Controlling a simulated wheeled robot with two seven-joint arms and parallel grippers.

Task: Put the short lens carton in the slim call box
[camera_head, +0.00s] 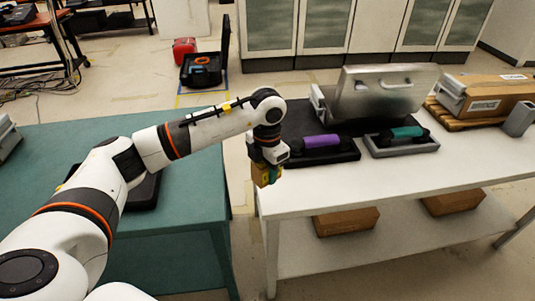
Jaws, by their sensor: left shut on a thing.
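My left gripper (266,166) is shut on a small yellow-and-green boxy thing that looks like the short lens carton (268,178). It holds it in the air at the left end of the white table, and the gripper hides part of it. A low black box (340,155) with a purple handset (322,141) lies on the white table just right of the gripper. A low grey box (418,148) with a teal handset (407,132) is beside it. I cannot tell which one is the slim call box. My right gripper is not in view.
The white table (370,190) has free room along its front. A metal case (380,95) stands behind the handsets. A brown carton (500,93) lies on a pallet at the right. A green table (180,235) is at the left, with a floor gap between.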

